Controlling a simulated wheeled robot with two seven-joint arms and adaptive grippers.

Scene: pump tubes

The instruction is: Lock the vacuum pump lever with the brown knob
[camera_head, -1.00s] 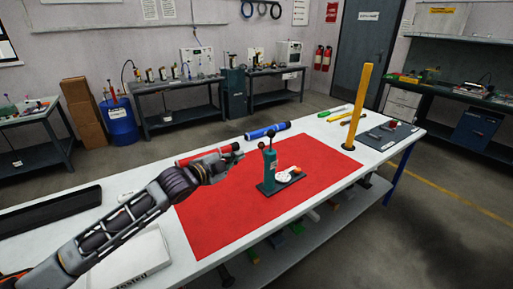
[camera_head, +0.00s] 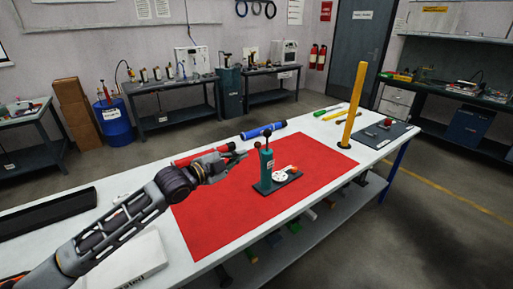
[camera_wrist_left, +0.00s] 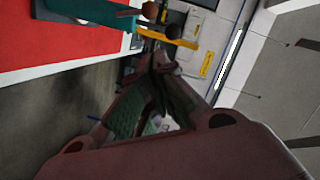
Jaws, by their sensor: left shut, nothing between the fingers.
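The vacuum pump (camera_head: 266,168) stands upright on its dark base on the red mat (camera_head: 225,215). It has a teal body. Two small knobs show near its top, a dark one (camera_head: 257,144) and a higher one. In the left wrist view the brown knob (camera_wrist_left: 150,10) and the black knob (camera_wrist_left: 174,31) sit close together at the top. My left gripper (camera_head: 241,155) is shut and empty, just left of the pump's upper part. In the wrist view its fingertips (camera_wrist_left: 158,62) are below the knobs, apparently apart from them. My right gripper is out of view.
A blue tube (camera_head: 263,131) lies behind the pump, and a red tube (camera_head: 205,155) lies behind my left gripper. A yellow post (camera_head: 353,105) stands to the right. A white box (camera_head: 125,262) lies at front left. The red mat in front of the pump is clear.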

